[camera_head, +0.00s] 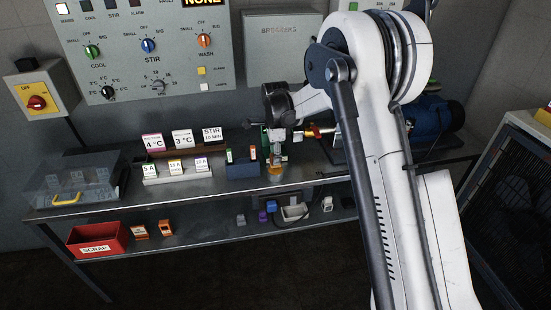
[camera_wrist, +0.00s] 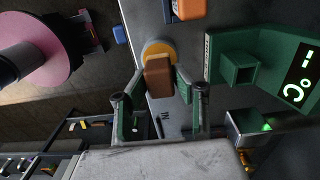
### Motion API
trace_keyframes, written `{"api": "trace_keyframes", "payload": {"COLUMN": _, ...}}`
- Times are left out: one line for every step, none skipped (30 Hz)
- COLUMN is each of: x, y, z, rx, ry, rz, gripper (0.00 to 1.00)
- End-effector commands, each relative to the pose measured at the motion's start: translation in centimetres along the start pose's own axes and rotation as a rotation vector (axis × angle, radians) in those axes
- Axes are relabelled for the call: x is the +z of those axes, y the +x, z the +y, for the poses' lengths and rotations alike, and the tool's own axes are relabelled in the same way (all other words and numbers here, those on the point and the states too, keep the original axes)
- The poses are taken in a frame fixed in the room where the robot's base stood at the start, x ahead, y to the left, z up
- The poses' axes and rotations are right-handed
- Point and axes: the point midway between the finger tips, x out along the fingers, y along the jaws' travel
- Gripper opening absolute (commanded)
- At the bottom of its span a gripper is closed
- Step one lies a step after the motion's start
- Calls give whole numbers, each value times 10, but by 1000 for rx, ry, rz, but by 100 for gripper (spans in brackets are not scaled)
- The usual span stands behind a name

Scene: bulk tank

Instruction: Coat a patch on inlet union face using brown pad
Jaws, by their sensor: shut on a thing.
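The brown pad (camera_wrist: 158,78) is a small block between the fingertips of my gripper (camera_wrist: 160,88) in the wrist view. My gripper is shut on it. A round orange-yellow pot or disc (camera_wrist: 158,50) lies just beyond the pad, partly covered by it; I cannot tell whether they touch. In the head view my gripper (camera_head: 277,150) points down over this orange pot (camera_head: 276,173) near the bench's front edge. I cannot surely identify the inlet union face. A large pink disc with a dark cylinder (camera_wrist: 45,50) shows at left in the wrist view.
Card stands (camera_head: 178,172) and a blue holder (camera_head: 242,169) stand left of my gripper. Red-handled fittings (camera_head: 313,131) and a blue motor (camera_head: 432,117) are to its right. A clear box (camera_head: 70,178) is far left; a red scrap bin (camera_head: 97,240) sits on the lower shelf.

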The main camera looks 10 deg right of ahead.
Motion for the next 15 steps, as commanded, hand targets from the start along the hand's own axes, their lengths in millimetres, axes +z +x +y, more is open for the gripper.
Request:
{"api": "trace_keyframes", "payload": {"x": 0, "y": -5, "z": 0, "rx": 0, "ry": 0, "rz": 0, "gripper": 4}}
{"api": "trace_keyframes", "payload": {"x": 0, "y": -7, "z": 0, "rx": 0, "ry": 0, "rz": 0, "gripper": 4}}
{"api": "trace_keyframes", "payload": {"x": 0, "y": -10, "z": 0, "rx": 0, "ry": 0, "rz": 0, "gripper": 4}}
{"api": "trace_keyframes", "payload": {"x": 0, "y": -12, "z": 0, "rx": 0, "ry": 0, "rz": 0, "gripper": 4}}
{"api": "trace_keyframes", "payload": {"x": 0, "y": -14, "z": 0, "rx": 0, "ry": 0, "rz": 0, "gripper": 4}}
{"api": "trace_keyframes", "payload": {"x": 0, "y": -17, "z": 0, "rx": 0, "ry": 0, "rz": 0, "gripper": 4}}
{"api": "trace_keyframes", "payload": {"x": 0, "y": -19, "z": 0, "rx": 0, "ry": 0, "rz": 0, "gripper": 4}}
{"api": "trace_keyframes", "payload": {"x": 0, "y": -21, "z": 0, "rx": 0, "ry": 0, "rz": 0, "gripper": 4}}
{"api": "trace_keyframes", "payload": {"x": 0, "y": -24, "z": 0, "rx": 0, "ry": 0, "rz": 0, "gripper": 4}}
{"api": "trace_keyframes", "payload": {"x": 0, "y": -26, "z": 0, "rx": 0, "ry": 0, "rz": 0, "gripper": 4}}
{"api": "trace_keyframes", "payload": {"x": 0, "y": -28, "z": 0, "rx": 0, "ry": 0, "rz": 0, "gripper": 4}}
{"api": "trace_keyframes", "payload": {"x": 0, "y": -30, "z": 0, "rx": 0, "ry": 0, "rz": 0, "gripper": 4}}
{"api": "trace_keyframes", "payload": {"x": 0, "y": -32, "z": 0, "rx": 0, "ry": 0, "rz": 0, "gripper": 4}}
{"api": "trace_keyframes", "payload": {"x": 0, "y": -34, "z": 0, "rx": 0, "ry": 0, "rz": 0, "gripper": 4}}
{"api": "trace_keyframes", "payload": {"x": 0, "y": -37, "z": 0, "rx": 0, "ry": 0, "rz": 0, "gripper": 4}}
